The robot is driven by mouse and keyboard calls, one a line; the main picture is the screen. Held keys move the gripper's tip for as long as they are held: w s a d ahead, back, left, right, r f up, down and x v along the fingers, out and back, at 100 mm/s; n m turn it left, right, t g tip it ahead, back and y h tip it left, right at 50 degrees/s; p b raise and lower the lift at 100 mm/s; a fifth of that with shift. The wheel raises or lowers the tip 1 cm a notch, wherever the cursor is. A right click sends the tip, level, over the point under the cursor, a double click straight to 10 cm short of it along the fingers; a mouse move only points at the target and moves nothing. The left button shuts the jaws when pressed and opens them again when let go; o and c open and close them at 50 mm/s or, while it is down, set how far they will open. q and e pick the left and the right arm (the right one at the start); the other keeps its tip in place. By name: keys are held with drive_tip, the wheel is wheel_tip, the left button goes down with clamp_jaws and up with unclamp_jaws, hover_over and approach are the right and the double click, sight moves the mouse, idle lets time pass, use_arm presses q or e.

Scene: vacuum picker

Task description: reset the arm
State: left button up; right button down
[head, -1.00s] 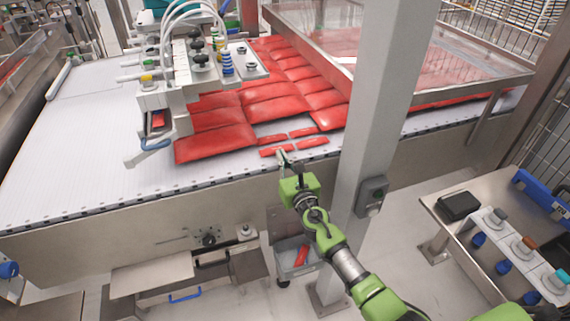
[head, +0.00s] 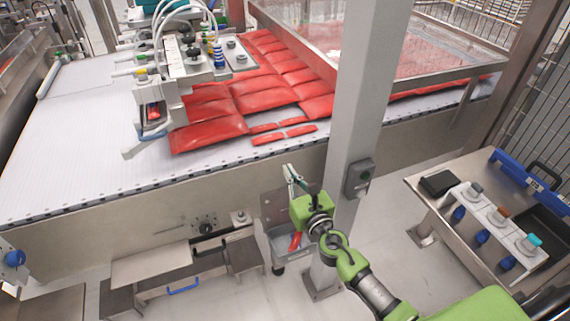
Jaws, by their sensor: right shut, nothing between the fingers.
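My right gripper (head: 290,173) is shut and empty at the end of the green arm. In the head view it shows in front of the conveyor's near side panel, below the belt edge and left of the grey post. The white conveyor belt (head: 70,125) carries rows of large red packs (head: 208,134). Several small red sticks (head: 268,138) lie on the belt near its front edge, apart from the gripper. My left gripper is not in view.
A grey post (head: 357,90) stands just right of the gripper. A small bin (head: 281,246) with a red piece in it sits below. The vacuum picker head (head: 190,62) hangs over the packs.

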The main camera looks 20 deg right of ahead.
drive_tip(key=s+d+f+m+g, duration=0.1)
drive_tip(key=s+f+m+g, duration=0.3)
drive_tip(key=f, duration=0.7)
drive_tip(key=s+d+f+m+g+h, duration=0.1)
drive_tip(key=s+f+m, duration=0.6)
drive_tip(key=f, duration=0.4)
drive_tip(key=s+d+f+m+g, duration=0.1)
drive_tip(key=s+f+m+g, duration=0.3)
drive_tip(key=f, duration=0.7)
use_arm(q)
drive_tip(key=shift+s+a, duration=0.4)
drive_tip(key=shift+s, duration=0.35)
use_arm(e)
drive_tip(key=s+f+m+g, duration=0.2)
drive_tip(key=s+f+m, duration=0.4)
drive_tip(key=s, duration=0.7)
drive_tip(key=s+a+f+m+g, duration=0.1)
drive_tip(key=s+f+m+g, duration=0.2)
drive_tip(key=s, duration=1)
drive_tip(key=s+a+f+m+g, duration=0.1)
drive_tip(key=s+f+m+g, duration=0.2)
drive_tip(key=s+f+m, duration=0.6)
drive_tip(key=s+f, duration=0.1)
drive_tip(key=s, duration=0.3)
drive_tip(key=shift+s+a+f+m, duration=0.15)
drive_tip(key=shift+s+f+m, duration=0.05)
drive_tip(key=shift+m, duration=0.2)
